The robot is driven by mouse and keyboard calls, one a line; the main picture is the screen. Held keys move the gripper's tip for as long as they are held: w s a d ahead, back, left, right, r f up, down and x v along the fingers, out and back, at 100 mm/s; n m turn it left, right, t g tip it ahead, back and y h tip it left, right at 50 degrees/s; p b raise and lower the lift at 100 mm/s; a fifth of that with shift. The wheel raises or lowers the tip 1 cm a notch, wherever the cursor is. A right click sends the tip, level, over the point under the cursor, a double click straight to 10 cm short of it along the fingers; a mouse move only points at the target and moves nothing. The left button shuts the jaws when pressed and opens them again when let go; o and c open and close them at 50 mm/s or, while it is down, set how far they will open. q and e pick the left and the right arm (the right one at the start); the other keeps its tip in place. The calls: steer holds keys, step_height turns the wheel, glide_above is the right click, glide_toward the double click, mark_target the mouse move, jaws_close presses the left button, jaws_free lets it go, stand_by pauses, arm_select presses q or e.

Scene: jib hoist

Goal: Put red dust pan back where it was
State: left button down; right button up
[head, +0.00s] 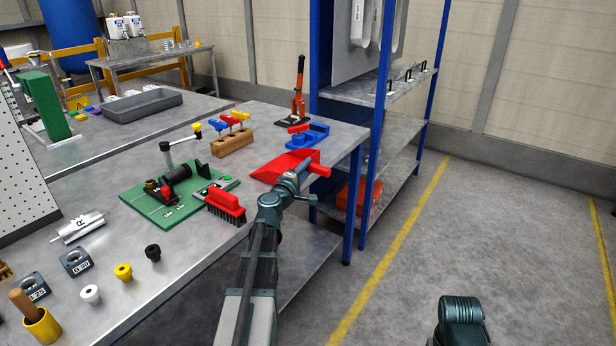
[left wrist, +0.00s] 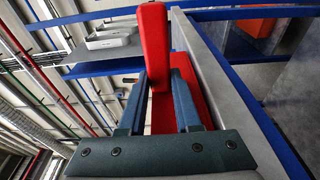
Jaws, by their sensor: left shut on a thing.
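The red dust pan (head: 276,170) is at the right edge of the metal workbench (head: 200,265), its broad pan over the top and its handle toward the aisle. I cannot tell whether it rests on the top or hangs just above it. My left gripper (head: 306,171) is shut on its handle. In the left wrist view the red handle (left wrist: 154,45) stands between the two fingers of my left gripper (left wrist: 166,92), with more red behind it. My right gripper is not in view; only a part of my right arm shows at the bottom right.
A red brush (head: 225,204) lies left of the pan, beside a green board (head: 150,205) with parts. A blue vise (head: 307,138) and a red press (head: 298,95) stand behind. A blue-post shelf (head: 400,95) with a red bin (head: 366,196) stands close right. The aisle floor is clear.

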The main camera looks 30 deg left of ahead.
arm_select(q)
steer(key=shift+f, duration=0.2)
steer(key=c, duration=0.6)
jaws_free()
steer(key=s+d, duration=0.1)
steer(key=s, duration=1.1)
steer(key=shift+d+r, duration=0.15)
